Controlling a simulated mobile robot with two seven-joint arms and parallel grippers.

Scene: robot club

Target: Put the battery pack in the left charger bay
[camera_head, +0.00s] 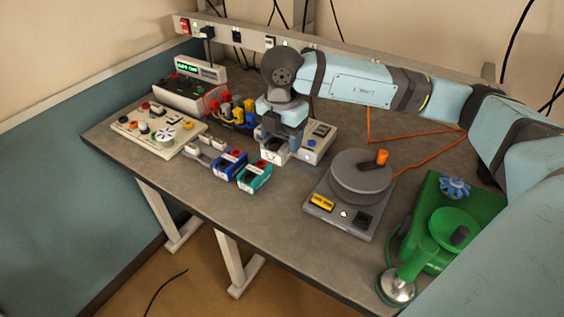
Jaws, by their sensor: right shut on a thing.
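My right gripper (277,143) points down near the middle of the table, its arm coming in from the right. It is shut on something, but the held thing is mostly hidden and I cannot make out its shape. A pale block with a dark mark shows at the fingertips. Just left of the gripper is a row with a grey bay-like part (205,147), a blue block (229,166) and a teal block (255,177). I cannot tell for certain which of these are charger bays or battery packs. My left gripper is not in view.
A white box with a blue button (316,142) stands right behind the gripper. A grey turntable (360,178) and green device (455,228) stand at right. A control board (158,130) and grey instrument (190,97) stand at left. The front middle table (250,220) is clear.

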